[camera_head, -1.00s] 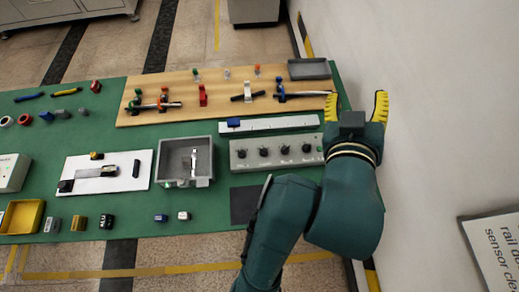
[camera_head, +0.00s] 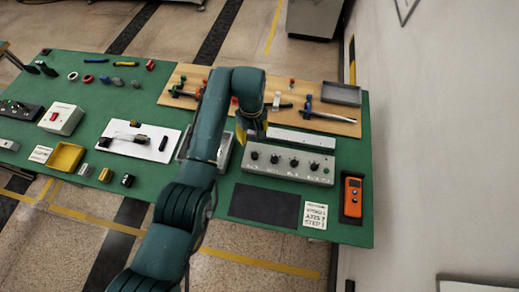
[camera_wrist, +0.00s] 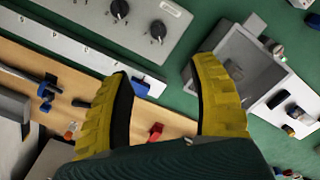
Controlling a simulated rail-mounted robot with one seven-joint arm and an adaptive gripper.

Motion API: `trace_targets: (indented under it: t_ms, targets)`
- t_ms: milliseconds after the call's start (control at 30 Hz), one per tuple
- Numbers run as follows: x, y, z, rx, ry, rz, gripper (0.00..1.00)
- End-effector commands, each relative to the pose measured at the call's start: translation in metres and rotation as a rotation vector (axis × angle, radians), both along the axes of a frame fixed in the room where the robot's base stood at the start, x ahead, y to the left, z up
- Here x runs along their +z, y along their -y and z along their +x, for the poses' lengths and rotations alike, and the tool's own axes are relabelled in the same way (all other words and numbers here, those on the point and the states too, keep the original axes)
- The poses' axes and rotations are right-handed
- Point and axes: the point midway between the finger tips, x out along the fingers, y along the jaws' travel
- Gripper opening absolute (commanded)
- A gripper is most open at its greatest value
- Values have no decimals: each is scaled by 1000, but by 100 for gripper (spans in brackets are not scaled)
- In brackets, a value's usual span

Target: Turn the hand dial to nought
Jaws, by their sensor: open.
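The grey dial panel (camera_head: 285,172) lies on the green table, right of my arm in the head view. It carries a row of several black dials (camera_head: 293,162); which one is the hand dial cannot be read. My gripper (camera_head: 251,127) is above the table near the panel's left end, partly hidden behind my wrist. In the wrist view, the panel (camera_wrist: 140,45) is at the top with two dials (camera_wrist: 119,9) (camera_wrist: 158,30) showing. My gripper (camera_wrist: 160,72) is open and empty, its yellow fingers apart and pointing toward the gap between panel and grey box. Pointer settings are too small to read.
A white strip (camera_head: 306,139) with a blue block (camera_wrist: 140,87) lies behind the panel. The open grey box (camera_wrist: 250,63) is beside it, mostly hidden by my arm in the head view. A wooden board (camera_head: 340,123) holds clamps. An orange device (camera_head: 352,196) and black mat (camera_head: 263,203) lie nearby.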

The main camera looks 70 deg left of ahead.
Motion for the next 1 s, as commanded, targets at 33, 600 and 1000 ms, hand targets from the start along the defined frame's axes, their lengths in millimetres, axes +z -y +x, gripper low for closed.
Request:
trace_targets:
  t_ms: [33, 600, 1000]
  targets:
    - [-7, 1, 0, -2, -1, -2, 60]
    - [-138, 2, 1, -5, -2, -2, 60]
    - [-161, 1, 2, -5, 1, 1, 60]
